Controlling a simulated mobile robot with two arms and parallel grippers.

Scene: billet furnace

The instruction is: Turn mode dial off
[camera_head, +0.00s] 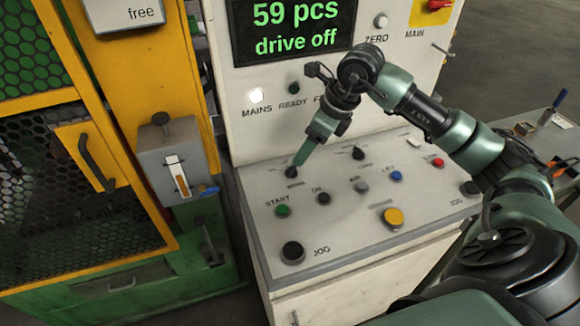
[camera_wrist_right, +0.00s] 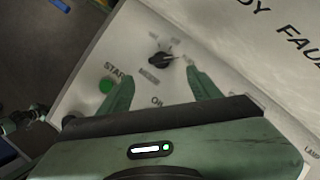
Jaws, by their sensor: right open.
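A black rotary dial (camera_head: 292,172) sits at the upper left of the sloped control panel (camera_head: 330,225), above the green START button; its small labels are too blurred to read. I take it to be the mode dial. The same dial (camera_wrist_right: 161,58) shows in the wrist view, with its pointer towards the right. My right gripper (camera_head: 300,160) reaches down over it from the right. In the wrist view its two fingers (camera_wrist_right: 160,76) are spread, with the dial just beyond and between the tips. No contact is visible. My left gripper is out of view.
A second black dial (camera_head: 358,153) sits to the right. Around are the START button (camera_head: 282,210), a yellow button (camera_head: 393,217) and a black JOG knob (camera_head: 293,252). The upright display (camera_head: 294,28) reads "59 pcs, drive off". A yellow-framed mesh guard (camera_head: 40,150) stands left.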

